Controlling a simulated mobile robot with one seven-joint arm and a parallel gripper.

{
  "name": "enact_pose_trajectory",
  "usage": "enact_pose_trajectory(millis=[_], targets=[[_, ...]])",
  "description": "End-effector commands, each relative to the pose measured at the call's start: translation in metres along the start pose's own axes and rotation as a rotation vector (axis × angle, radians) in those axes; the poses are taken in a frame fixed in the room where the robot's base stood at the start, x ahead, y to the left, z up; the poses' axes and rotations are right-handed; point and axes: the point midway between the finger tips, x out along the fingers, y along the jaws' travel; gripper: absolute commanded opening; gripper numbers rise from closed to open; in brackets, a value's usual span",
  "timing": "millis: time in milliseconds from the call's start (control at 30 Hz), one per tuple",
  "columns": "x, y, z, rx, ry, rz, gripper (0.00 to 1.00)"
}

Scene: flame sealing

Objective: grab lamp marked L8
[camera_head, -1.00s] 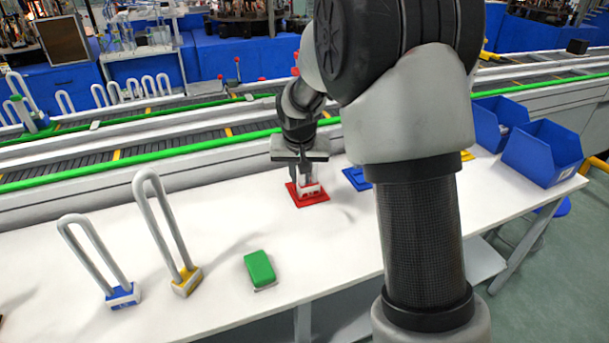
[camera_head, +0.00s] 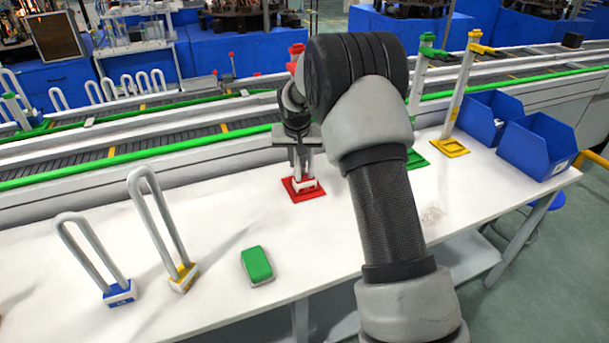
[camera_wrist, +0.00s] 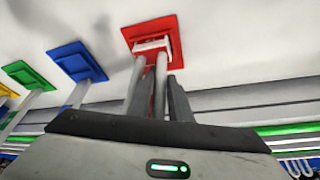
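A lamp with a white-and-red base (camera_head: 306,185) stands upright on a red square plate (camera_head: 291,195) near the table's back edge. Its pale tubes show in the wrist view (camera_wrist: 160,85), below its base (camera_wrist: 152,45). My gripper (camera_head: 303,168) is low at this lamp, with its dark fingers beside the tubes. Whether they press on the tubes cannot be told. Two U-shaped lamps stand at the front left, one with a blue base (camera_head: 121,294) and one with a yellow base (camera_head: 184,278). I cannot read L8 on any lamp.
A green block (camera_head: 257,263) lies on the white table (camera_head: 215,225). Posts on a green plate (camera_head: 416,159) and a yellow plate (camera_head: 451,148) stand to the right. A blue plate (camera_wrist: 78,61) shows in the wrist view. Blue bins (camera_head: 540,148) are at the right end. A conveyor (camera_head: 150,140) runs behind.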

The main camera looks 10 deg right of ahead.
Motion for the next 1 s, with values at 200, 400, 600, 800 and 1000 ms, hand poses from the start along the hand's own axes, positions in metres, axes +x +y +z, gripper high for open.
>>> enact_pose_trajectory(millis=[200,400,600,800,1000], targets=[[0.001,0.0,-0.001,0.0,0.001,0.0,0.18],[0.001,0.0,0.0,0.0,0.001,0.0,0.0],[0.0,0.0,-0.001,0.0,0.002,0.0,0.0],[-0.003,0.0,0.001,0.0,0.002,-0.001,0.0],[-0.022,0.0,0.009,0.001,0.0,0.0,0.0]])
